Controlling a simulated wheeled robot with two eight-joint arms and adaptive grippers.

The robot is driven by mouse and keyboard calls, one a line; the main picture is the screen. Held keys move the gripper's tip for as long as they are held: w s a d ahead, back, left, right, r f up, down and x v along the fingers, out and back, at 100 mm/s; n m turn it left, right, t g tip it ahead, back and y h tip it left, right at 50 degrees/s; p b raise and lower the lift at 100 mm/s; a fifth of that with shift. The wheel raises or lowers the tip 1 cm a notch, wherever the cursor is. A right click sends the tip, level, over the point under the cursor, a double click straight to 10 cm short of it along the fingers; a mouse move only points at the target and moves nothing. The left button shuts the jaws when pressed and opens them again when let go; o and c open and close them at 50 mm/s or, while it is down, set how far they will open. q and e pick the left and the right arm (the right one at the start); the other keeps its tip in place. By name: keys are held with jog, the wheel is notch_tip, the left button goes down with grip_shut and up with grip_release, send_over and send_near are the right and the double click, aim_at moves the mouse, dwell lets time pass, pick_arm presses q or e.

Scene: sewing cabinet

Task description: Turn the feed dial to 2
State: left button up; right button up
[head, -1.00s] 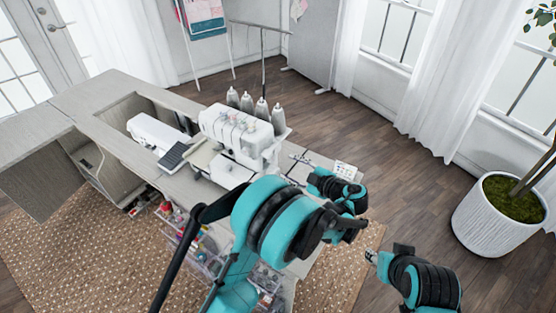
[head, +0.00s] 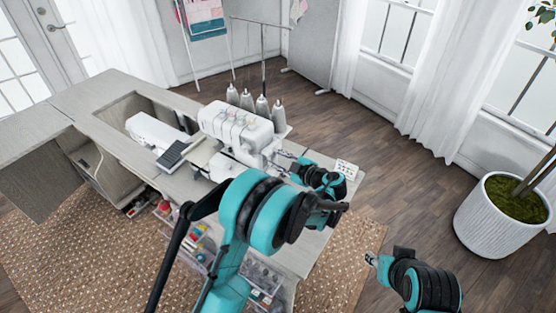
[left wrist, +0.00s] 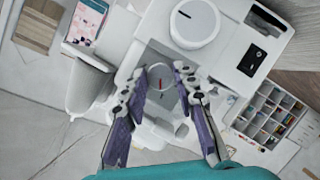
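The white serger (head: 235,130) stands on the sewing table. In the left wrist view its side shows a big white wheel (left wrist: 196,22) with a dark mark, and below it a small pale round dial (left wrist: 160,84) with a red mark. I cannot read any numbers on it. My left gripper (head: 284,162) is at the machine's right side. In the left wrist view the gripper (left wrist: 161,72) is open, its purple-padded fingers on either side of the small dial. I cannot tell whether they touch it. My right gripper (head: 371,259) is away from the table, low at the right; its fingers are too small to read.
A black switch (left wrist: 251,59) is beside the big wheel. Several thread cones (head: 262,106) stand behind the serger. A white card (head: 346,169) lies near the table's right end. A second white machine (head: 155,132) is at the left. A planter (head: 495,225) stands far right.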

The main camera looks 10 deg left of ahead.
pick_arm(q)
grip_shut()
